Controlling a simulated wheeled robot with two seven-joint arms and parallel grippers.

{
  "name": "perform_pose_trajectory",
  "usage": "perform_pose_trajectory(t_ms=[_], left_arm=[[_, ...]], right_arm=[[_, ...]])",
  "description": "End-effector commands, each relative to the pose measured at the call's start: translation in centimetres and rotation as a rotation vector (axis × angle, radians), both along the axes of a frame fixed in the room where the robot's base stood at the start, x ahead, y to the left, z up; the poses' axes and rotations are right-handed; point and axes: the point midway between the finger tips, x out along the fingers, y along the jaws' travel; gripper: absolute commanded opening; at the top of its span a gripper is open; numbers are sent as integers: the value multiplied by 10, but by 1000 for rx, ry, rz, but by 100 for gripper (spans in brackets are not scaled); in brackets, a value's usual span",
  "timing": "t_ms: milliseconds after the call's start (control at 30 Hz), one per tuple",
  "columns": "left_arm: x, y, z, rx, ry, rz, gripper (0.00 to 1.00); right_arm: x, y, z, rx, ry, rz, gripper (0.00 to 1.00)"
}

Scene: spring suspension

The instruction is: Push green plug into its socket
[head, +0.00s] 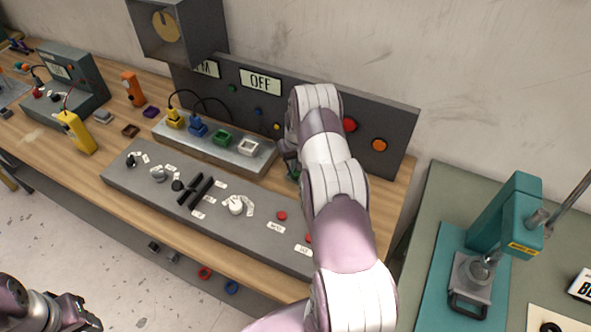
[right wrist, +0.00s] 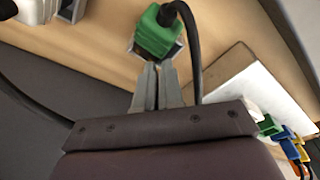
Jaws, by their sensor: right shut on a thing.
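The green plug (right wrist: 155,35) shows in the right wrist view at my right gripper's fingertips (right wrist: 158,72), with a black cable curving down beside the fingers. My right gripper (head: 291,172) is shut on it, right of the socket strip; in the head view the arm hides most of the plug, leaving a little green. The green socket (head: 221,139) sits in the grey strip (head: 190,142), between the blue plug (head: 197,126) and the white socket (head: 248,147). The plug is apart from this socket. My left gripper (head: 78,315) is at the lower left, away from the bench; its jaws are unclear.
A yellow plug (head: 174,117) stands at the strip's left end; black cables run up behind. A control panel (head: 215,208) with knobs and levers lies in front. An upright panel (head: 400,125) with buttons stands behind. A teal press (head: 500,225) is on the right table.

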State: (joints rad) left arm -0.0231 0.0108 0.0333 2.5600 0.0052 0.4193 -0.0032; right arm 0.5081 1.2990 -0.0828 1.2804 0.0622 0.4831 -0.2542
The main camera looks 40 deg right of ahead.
Motion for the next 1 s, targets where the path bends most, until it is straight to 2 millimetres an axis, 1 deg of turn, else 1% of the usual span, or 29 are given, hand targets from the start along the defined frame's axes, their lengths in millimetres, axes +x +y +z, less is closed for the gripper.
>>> perform_pose_trajectory(t_ms=[33,267,367,467,500,567,800,1000], left_arm=[[0,0,-1,0,0,0,43],[0,0,-5,0,0,0,43],[0,0,-12,0,0,0,43],[0,0,-24,0,0,0,43],[0,0,-27,0,1,0,43],[0,0,-30,0,1,0,43],[0,0,-47,0,0,0,43],[0,0,-55,0,0,0,43]], right_arm=[[-12,5,-12,18,34,-1,0],[-11,5,-8,18,33,-1,0],[-11,4,2,17,31,-1,0],[-8,4,22,15,26,-1,0],[-10,6,31,14,25,-1,0],[-20,15,40,14,25,0,0],[-56,50,74,9,16,0,0],[-79,72,95,9,14,0,0]])
